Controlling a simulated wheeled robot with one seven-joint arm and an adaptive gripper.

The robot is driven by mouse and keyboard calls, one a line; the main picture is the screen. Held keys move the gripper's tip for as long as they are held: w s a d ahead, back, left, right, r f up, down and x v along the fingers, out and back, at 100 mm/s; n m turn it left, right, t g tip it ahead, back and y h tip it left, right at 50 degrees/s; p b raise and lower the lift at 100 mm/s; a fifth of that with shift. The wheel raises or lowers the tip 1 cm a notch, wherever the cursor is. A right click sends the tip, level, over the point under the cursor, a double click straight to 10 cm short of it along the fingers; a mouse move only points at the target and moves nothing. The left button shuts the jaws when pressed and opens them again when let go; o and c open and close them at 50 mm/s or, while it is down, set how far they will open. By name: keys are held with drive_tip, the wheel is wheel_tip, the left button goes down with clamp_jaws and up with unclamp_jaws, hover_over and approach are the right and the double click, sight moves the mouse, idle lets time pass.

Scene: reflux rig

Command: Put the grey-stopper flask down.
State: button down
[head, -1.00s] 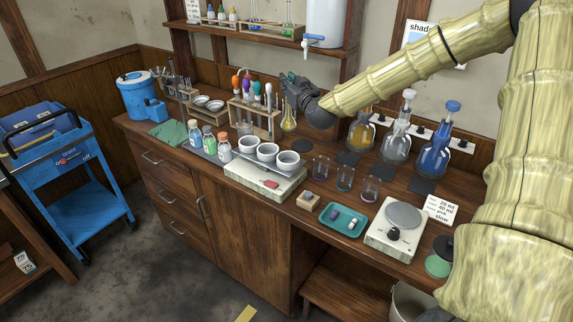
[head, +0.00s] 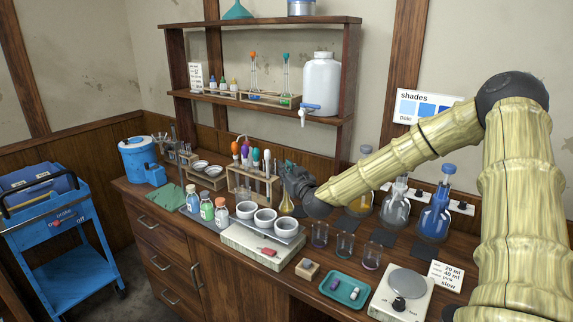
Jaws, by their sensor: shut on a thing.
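My gripper (head: 289,178) is shut on the neck of a small flask (head: 286,206) with yellow liquid in its bulb. The flask hangs upright below the jaws, just right of the test-tube rack. Its stopper is hidden by my gripper, so I cannot see its colour. I cannot tell whether its base touches the bench (head: 217,277).
The test-tube rack (head: 253,186) with coloured bulb droppers stands close on the left. White bowls (head: 265,220) sit in front. Several beakers (head: 345,245) and stoppered bottles (head: 434,216) stand to the right. The shelf (head: 262,101) is above.

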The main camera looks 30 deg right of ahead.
sight(286, 196)
drive_tip(key=shift+f+p, duration=0.35)
drive_tip(key=shift+f, duration=2.25)
drive_tip(key=c, duration=1.4)
unclamp_jaws()
drive_tip(key=shift+s, duration=0.1)
drive_tip(key=shift+s+a+b, duration=0.3)
drive_tip(key=shift+s+a, duration=0.05)
drive_tip(key=shift+s, duration=1.6)
drive_tip(key=shift+s+a+b, duration=0.25)
drive_tip(key=shift+s+a, duration=0.1)
drive_tip(key=shift+s, duration=1.6)
drive_tip(key=shift+s+a+b, duration=0.3)
drive_tip(key=shift+s+a, duration=0.05)
drive_tip(key=shift+s, duration=1.6)
